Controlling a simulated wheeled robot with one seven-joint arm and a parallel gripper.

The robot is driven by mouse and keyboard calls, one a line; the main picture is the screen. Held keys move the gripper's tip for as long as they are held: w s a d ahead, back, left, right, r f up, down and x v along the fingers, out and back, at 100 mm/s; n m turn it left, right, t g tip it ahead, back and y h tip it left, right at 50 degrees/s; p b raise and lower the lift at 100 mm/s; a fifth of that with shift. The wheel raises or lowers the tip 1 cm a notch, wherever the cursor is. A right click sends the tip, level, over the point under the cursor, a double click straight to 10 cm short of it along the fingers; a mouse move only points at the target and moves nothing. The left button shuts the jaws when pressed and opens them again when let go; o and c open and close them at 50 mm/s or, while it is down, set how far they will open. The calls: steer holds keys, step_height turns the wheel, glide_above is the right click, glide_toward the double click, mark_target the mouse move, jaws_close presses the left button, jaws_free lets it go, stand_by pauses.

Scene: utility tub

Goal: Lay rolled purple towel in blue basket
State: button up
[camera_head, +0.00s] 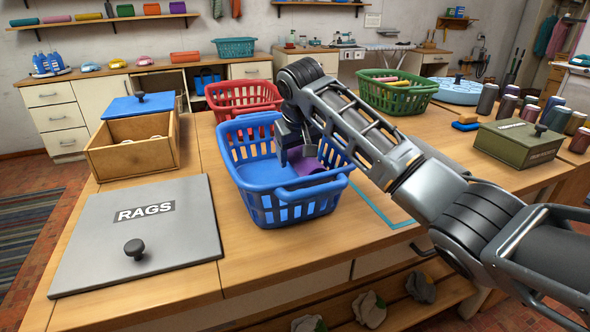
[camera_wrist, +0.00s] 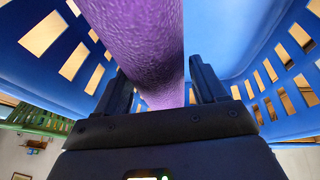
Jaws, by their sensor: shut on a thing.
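The blue basket (camera_head: 255,178) stands on the wooden table in the head view. My gripper (camera_head: 297,160) is down inside the basket, towards its right side. It is shut on the rolled purple towel (camera_head: 305,166), which shows only in part behind the fingers and the basket wall. In the wrist view the towel (camera_wrist: 140,40) runs between the two fingers (camera_wrist: 160,95), with the slotted blue basket walls (camera_wrist: 45,35) on both sides. I cannot tell whether the towel touches the basket floor.
A red basket (camera_head: 240,97) stands close behind the blue one. A green basket (camera_head: 400,95) with rolled towels is at the back right. A wooden box (camera_head: 130,160) and a grey lid marked RAGS (camera_head: 185,240) lie to the left. A green box (camera_head: 518,143) and spools are at the right.

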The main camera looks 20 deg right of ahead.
steer(key=shift+f, duration=2.05)
steer(key=o, duration=1.1)
steer(key=shift+s, duration=0.1)
steer(key=v, duration=1.2)
